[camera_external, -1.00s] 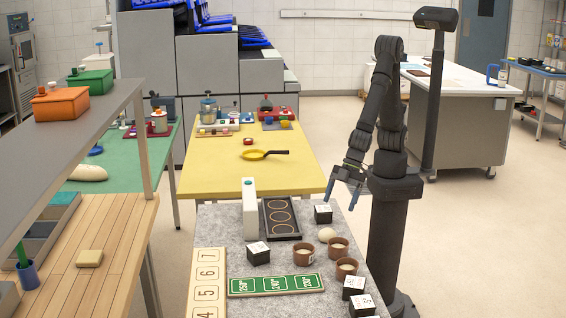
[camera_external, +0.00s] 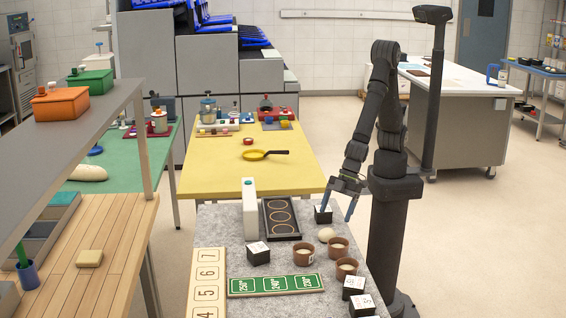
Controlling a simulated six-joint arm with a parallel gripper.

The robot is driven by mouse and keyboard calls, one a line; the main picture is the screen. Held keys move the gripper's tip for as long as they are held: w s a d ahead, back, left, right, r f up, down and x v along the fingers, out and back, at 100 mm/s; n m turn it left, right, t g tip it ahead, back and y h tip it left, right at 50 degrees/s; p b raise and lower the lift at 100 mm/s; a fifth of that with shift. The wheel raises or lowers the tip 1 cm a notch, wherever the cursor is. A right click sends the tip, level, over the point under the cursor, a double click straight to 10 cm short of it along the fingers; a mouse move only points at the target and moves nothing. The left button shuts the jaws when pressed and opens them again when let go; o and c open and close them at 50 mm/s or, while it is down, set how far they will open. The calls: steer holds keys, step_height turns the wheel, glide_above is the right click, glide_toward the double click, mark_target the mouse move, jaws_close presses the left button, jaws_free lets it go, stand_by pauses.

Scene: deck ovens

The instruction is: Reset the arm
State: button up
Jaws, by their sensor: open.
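My gripper (camera_external: 337,211) is open and points down over the right edge of the grey felt-topped table (camera_external: 222,222). Its fingers straddle or stand in front of a black cube with a white top (camera_external: 322,215); I cannot tell whether they touch it. My arm bends down from its raised elbow to this spot. A pale dough ball (camera_external: 326,235) lies just below the gripper in the picture.
On the grey table are brown bowls (camera_external: 338,248), other black cubes (camera_external: 258,253), a black tray with rings (camera_external: 281,218), a white upright block (camera_external: 249,208), a green temperature strip (camera_external: 275,284) and a number board (camera_external: 208,284). A yellow table (camera_external: 220,170) holds a pan (camera_external: 256,155).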

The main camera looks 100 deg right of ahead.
mark_target(329, 229)
steer(key=x, duration=0.7)
steer(key=shift+f, duration=0.35)
steer(key=shift+r, duration=0.2)
steer(key=shift+r, duration=0.1)
